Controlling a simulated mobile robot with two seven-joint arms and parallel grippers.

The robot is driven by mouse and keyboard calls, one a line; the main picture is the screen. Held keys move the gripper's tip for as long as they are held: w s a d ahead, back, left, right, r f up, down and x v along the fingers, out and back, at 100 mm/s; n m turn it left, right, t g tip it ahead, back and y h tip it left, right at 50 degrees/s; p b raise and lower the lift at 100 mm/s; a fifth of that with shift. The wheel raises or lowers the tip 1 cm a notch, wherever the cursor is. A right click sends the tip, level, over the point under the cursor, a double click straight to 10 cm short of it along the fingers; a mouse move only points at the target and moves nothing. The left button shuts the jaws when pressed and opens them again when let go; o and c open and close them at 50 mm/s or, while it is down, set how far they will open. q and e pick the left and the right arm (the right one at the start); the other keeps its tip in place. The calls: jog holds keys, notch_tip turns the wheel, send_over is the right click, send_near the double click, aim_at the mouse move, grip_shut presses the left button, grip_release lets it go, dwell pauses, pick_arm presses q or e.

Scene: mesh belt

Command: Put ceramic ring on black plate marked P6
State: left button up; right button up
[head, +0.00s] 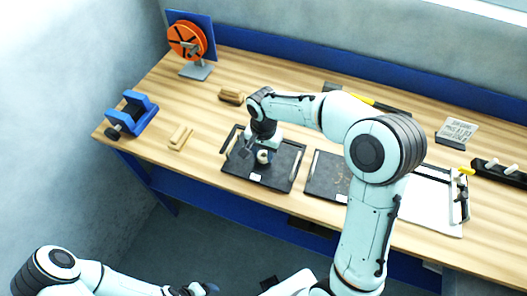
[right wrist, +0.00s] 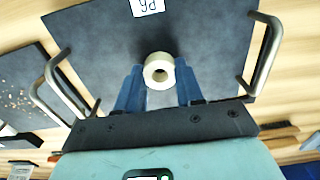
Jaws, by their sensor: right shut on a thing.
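The cream-white ceramic ring (right wrist: 159,71) is between the blue fingers of my right gripper (right wrist: 158,82), which is shut on it. In the head view the ring (head: 264,156) shows just below my right gripper (head: 262,150), over the left black plate (head: 271,178). This plate (right wrist: 100,38) has two metal handles and a white label reading P6 (right wrist: 147,6), upside down in the right wrist view. I cannot tell whether the ring touches the plate. My left gripper (head: 205,288) is low at the bottom edge of the head view, partly cut off, its jaws unclear.
A second dark plate (head: 325,172) with small bits on it lies to the right, then a white tray (head: 430,210). Wooden blocks (head: 180,137), a blue clamp-like stand (head: 133,112) and an orange reel (head: 187,40) stand on the left of the wooden bench.

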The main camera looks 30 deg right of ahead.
jog(key=shift+f, duration=0.15)
jog(key=o, duration=1)
pick_arm(q)
jog(key=shift+f, duration=0.15)
pick_arm(e)
jog(key=shift+r, duration=0.4)
pick_arm(q)
jog(key=shift+w+r+p, duration=0.7)
jog(key=shift+w+r, duration=0.1)
jog(key=shift+r, duration=0.25)
pick_arm(e)
notch_tip(320, 180, up, 12)
jog(key=shift+f, duration=0.2)
